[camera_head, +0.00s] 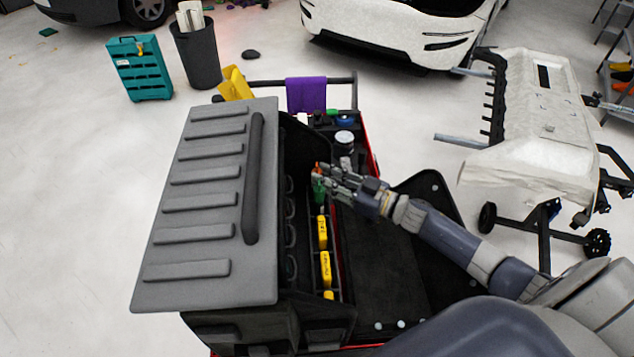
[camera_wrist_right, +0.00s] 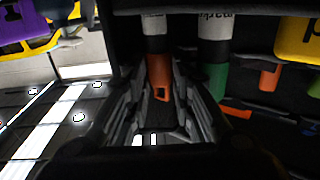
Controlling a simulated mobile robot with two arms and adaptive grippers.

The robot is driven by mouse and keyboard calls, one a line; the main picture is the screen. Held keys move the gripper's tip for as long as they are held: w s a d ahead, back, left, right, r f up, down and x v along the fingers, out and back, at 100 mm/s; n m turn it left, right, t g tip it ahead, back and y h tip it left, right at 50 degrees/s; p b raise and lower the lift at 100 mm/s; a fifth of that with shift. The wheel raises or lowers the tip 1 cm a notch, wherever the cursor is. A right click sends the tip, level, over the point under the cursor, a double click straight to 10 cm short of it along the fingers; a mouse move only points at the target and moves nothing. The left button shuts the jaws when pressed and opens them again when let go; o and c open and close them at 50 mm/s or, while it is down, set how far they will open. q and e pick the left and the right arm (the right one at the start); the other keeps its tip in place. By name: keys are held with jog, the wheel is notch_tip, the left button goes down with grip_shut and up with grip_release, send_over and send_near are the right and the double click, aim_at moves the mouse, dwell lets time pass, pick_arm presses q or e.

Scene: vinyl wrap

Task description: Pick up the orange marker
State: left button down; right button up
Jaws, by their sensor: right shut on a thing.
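The orange marker (camera_wrist_right: 158,72) has a white and black upper part and an orange end, and it sits between the fingers of my right gripper (camera_wrist_right: 160,105) in the right wrist view. The gripper is shut on it. A green marker (camera_wrist_right: 216,78) stands just to the right of it, outside the fingers. In the head view my right gripper (camera_head: 322,181) is at the narrow holder strip in the cart, with a small orange bit (camera_head: 318,166) and a green piece (camera_head: 319,190) at its fingertips. The fingers hide most of the marker there. My left gripper is in neither view.
The cart's grey ridged lid (camera_head: 203,205) stands open on the left, close to the gripper. Yellow tools (camera_head: 323,232) fill the strip nearer me. A jar (camera_head: 344,140) and purple cloth (camera_head: 306,95) are behind. The black tray (camera_head: 385,280) to the right is mostly clear.

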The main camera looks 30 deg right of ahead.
notch_tip(320, 180, up, 28)
jog(key=b, duration=0.1)
jog(key=shift+w, duration=0.2)
dwell(0.6)
jog(key=shift+a, duration=0.15)
dwell(0.4)
